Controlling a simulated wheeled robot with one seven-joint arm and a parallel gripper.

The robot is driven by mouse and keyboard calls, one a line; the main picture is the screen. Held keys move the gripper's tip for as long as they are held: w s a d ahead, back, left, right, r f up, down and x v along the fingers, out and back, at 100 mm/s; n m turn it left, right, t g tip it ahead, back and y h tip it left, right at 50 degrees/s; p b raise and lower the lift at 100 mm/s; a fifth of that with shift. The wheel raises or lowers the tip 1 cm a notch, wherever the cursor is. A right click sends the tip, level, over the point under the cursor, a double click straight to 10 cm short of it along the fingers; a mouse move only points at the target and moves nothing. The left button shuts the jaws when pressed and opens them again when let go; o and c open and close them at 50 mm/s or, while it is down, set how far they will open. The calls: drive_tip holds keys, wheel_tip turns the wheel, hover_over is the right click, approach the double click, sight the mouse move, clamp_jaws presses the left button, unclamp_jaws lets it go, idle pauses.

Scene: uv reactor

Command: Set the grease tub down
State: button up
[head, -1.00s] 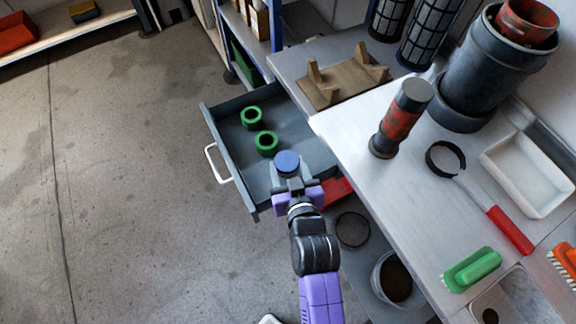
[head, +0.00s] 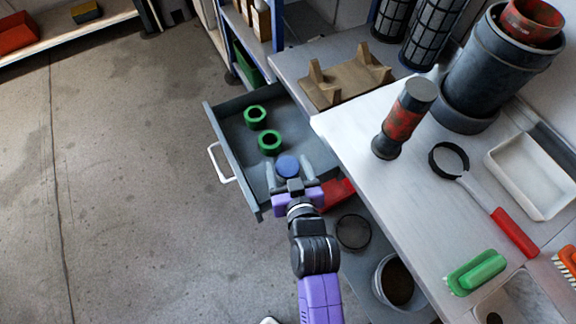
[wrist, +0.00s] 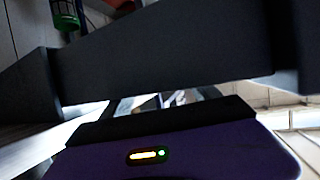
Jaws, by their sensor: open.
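The grease tub (head: 288,164), seen from above as a round blue lid, stands in the open grey drawer (head: 236,118), near its right front part. It looks upright. My gripper (head: 288,167) is open around it, one finger on each side, with a visible gap between the lid and the fingers. The tub's lower part is hidden by the gripper. In the wrist view I cannot make out the tub; a dark bar and my purple gripper body fill most of it.
Two green rings (head: 262,129) lie in the drawer behind the tub. A red object (head: 338,192) is close right of my gripper. The workbench (head: 374,173) overhangs on the right, holding a red and black cylinder (head: 405,118). Open floor lies left.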

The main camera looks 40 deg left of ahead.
drive_tip(key=shift+s+d+f, duration=0.1)
drive_tip(key=shift+d+f, duration=0.3)
drive_tip(key=shift+f, duration=0.4)
drive_tip(key=shift+r+p, duration=0.3)
drive_tip(key=shift+p, duration=0.05)
drive_tip(key=r+v, duration=0.1)
drive_tip(key=v, duration=1.1)
drive_tip(key=shift+a+r+p, duration=0.2)
drive_tip(key=shift+r+p, duration=0.05)
drive_tip(key=shift+p, duration=0.2)
drive_tip(key=s+d+m+t+h, duration=0.2)
drive_tip(key=d+m, duration=0.1)
drive_tip(key=d, duration=0.7)
drive_tip(key=s+d+m+t+h, duration=0.2)
drive_tip(key=d+h, duration=0.1)
drive_tip(key=d, duration=0.8)
drive_tip(key=s+d+r+m+t+h, duration=0.2)
drive_tip(key=s+d+r+m+h, duration=0.3)
drive_tip(key=s+d+r, duration=0.5)
drive_tip(key=shift+s+d+r+m+h, duration=0.35)
drive_tip(key=shift+s+d, duration=0.5)
drive_tip(key=shift+d, duration=0.35)
